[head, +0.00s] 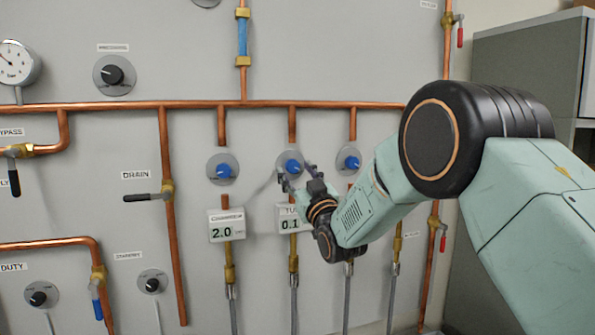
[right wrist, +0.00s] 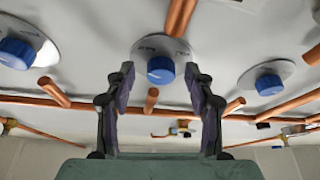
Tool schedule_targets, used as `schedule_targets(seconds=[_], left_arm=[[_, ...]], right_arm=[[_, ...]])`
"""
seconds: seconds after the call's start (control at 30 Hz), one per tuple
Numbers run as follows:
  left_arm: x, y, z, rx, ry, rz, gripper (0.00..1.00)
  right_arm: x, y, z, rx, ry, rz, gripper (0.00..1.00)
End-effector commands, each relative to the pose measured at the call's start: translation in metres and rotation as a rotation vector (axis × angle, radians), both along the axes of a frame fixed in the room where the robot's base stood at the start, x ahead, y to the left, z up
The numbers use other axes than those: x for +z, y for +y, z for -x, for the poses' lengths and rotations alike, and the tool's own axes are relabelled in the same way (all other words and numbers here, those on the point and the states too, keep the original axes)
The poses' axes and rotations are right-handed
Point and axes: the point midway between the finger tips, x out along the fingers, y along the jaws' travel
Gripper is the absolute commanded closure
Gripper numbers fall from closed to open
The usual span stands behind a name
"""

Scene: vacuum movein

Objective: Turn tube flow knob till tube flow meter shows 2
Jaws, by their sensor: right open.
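The tube flow knob (head: 293,166) is blue on a grey round plate, the middle of three such knobs on the panel. Below it the tube flow meter (head: 291,224) reads 0.1, its label and right side partly hidden by my gripper. My right gripper (head: 296,178) is open at the knob. In the right wrist view the knob (right wrist: 160,69) shows between and beyond the two open fingers (right wrist: 160,88). Whether the fingers touch it cannot be told. My left gripper is not in view.
A blue knob (head: 223,171) with a chamber meter (head: 227,226) reading 2.0 is to the left. Another blue knob (head: 348,162) is close on the right. Copper pipes (head: 180,106) run across the panel, and a black-handled drain valve (head: 147,197) sticks out left.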

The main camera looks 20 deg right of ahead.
Motion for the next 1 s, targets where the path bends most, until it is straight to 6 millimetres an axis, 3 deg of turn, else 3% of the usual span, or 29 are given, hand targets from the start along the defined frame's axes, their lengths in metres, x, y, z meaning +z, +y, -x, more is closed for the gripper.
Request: schedule_targets(seconds=[0.27,0.9,1.0], left_arm=[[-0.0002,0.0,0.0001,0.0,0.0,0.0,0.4],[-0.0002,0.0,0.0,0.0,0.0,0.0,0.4],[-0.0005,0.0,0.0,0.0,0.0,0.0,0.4]], right_arm=[[-0.0002,-0.0014,-0.0019,0.0,0.0,0.0,0.46],[0.0005,-0.0014,-0.0015,-0.001,-0.002,0.0,1.0],[0.0008,-0.0012,-0.0013,0.0,-0.003,0.002,1.0]])
